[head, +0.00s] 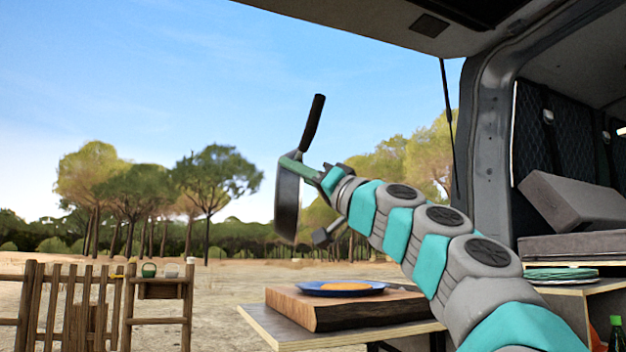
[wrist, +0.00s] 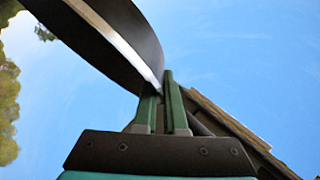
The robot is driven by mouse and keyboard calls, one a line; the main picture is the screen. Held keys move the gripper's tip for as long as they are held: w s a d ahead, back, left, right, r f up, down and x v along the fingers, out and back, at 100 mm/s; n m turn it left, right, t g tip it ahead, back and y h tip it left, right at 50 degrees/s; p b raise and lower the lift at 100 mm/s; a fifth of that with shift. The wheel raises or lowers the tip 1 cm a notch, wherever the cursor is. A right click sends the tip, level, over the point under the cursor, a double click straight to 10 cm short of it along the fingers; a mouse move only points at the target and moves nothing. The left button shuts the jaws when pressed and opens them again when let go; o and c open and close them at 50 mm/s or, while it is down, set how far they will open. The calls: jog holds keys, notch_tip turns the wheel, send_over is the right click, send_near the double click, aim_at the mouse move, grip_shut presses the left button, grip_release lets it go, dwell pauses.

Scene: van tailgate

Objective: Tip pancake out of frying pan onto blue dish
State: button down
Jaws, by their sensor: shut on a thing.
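My gripper (head: 293,163) is shut on the dark frying pan (head: 287,207) and holds it up in the air, left of the blue dish and higher than it. The pan is tipped on edge, nearly upright, with its black handle (head: 312,122) pointing up. In the wrist view the green fingers (wrist: 163,105) meet the pan (wrist: 105,35) near its rim; the exact grip point is unclear. The blue dish (head: 312,289) lies flat on a thick wooden block. A tan, round pancake (head: 346,287) lies on the dish. The pan's inner face is mostly hidden.
The wooden block (head: 330,315) sits on a table (head: 275,331) by the van's tailgate. My arm passes in front of the table's right side. Grey cushions (head: 570,203) and teal plates (head: 560,274) are in the van. A wooden fence (head: 72,310) stands at left.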

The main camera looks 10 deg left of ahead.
jog(key=shift+f+n+g+p, duration=0.1)
jog(key=shift+n+g+p, duration=0.25)
jog(key=shift+n, duration=0.25)
jog(key=f+n+g+p, duration=0.1)
jog(key=n+g+h+p, duration=0.1)
jog(key=n, duration=0.1)
jog(key=shift+s+a+f, duration=0.2)
jog(key=shift+a+f, duration=0.15)
jog(key=shift+a, duration=0.05)
jog(key=s+a+f+n+g+h+p, duration=0.2)
jog(key=a+f+n+h+p, duration=0.1)
jog(key=f+n+h+p, duration=0.3)
jog(key=shift+s+a+f+n+g+h+p, duration=0.15)
jog(key=shift+a+f+n+g+h+p, duration=0.2)
jog(key=shift+f+n+h, duration=0.95)
jog(key=shift+f+n+y, duration=0.15)
jog(key=shift+n+y, duration=0.15)
jog(key=shift+n, duration=0.2)
jog(key=shift+d, duration=0.1)
